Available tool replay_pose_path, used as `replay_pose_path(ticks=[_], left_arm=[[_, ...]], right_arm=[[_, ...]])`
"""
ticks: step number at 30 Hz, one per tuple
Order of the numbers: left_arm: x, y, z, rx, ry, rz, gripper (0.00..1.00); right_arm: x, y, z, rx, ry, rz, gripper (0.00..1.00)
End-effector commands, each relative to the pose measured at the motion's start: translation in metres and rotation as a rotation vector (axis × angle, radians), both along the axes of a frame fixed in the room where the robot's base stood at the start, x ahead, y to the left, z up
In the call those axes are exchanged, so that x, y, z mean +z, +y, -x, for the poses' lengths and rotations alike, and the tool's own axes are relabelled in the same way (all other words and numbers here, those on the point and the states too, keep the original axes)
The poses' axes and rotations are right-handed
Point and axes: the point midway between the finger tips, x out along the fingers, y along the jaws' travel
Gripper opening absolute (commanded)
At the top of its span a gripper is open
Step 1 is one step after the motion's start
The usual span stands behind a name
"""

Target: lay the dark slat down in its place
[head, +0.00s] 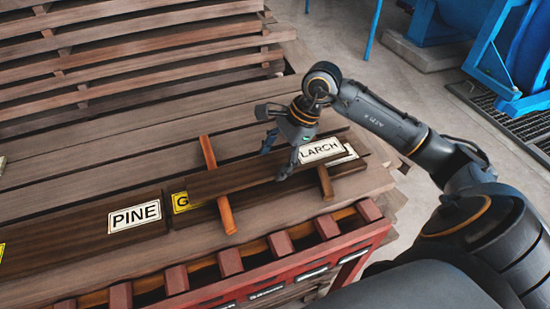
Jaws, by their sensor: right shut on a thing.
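My right gripper (279,157) reaches in from the right and is shut on a dark brown slat (225,180), one finger on each long side. My left gripper is not in view.
A board with a white PINE label (135,216) lies to the left on the brown plank stack (110,155). A red rack with short blocks (230,262) runs along the front. More spaced planks (140,45) lie behind. Blue machinery (510,60) stands at the upper right beyond bare floor.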

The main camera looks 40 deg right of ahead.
Motion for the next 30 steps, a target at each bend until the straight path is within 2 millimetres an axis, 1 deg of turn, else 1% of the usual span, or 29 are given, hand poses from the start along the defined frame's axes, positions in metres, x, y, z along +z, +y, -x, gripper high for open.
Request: replay_pose_path(ticks=[1, 4, 13, 17, 22, 23, 24, 30], left_arm=[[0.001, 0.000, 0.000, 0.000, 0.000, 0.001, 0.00], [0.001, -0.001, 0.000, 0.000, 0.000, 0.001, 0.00], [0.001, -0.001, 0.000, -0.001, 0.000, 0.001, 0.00], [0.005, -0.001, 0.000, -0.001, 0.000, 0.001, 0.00], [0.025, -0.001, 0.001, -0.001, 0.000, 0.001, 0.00], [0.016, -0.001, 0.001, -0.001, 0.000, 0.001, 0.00], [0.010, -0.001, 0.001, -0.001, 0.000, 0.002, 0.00], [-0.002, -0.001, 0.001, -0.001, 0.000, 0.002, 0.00]], right_arm=[[0.001, 0.000, 0.000, 0.000, -0.001, 0.000, 0.69], [0.001, 0.000, 0.000, 0.000, -0.001, 0.000, 0.89], [0.001, 0.000, 0.000, 0.000, -0.001, 0.000, 0.90], [0.005, 0.000, 0.000, 0.000, -0.001, 0.000, 0.90], [0.021, 0.000, 0.000, 0.000, 0.000, -0.001, 0.90], [0.021, -0.004, 0.000, -0.001, -0.005, 0.004, 0.90], [0.028, -0.009, 0.001, -0.001, -0.007, 0.005, 0.90], [0.072, -0.026, 0.010, -0.002, -0.006, 0.003, 0.90]])
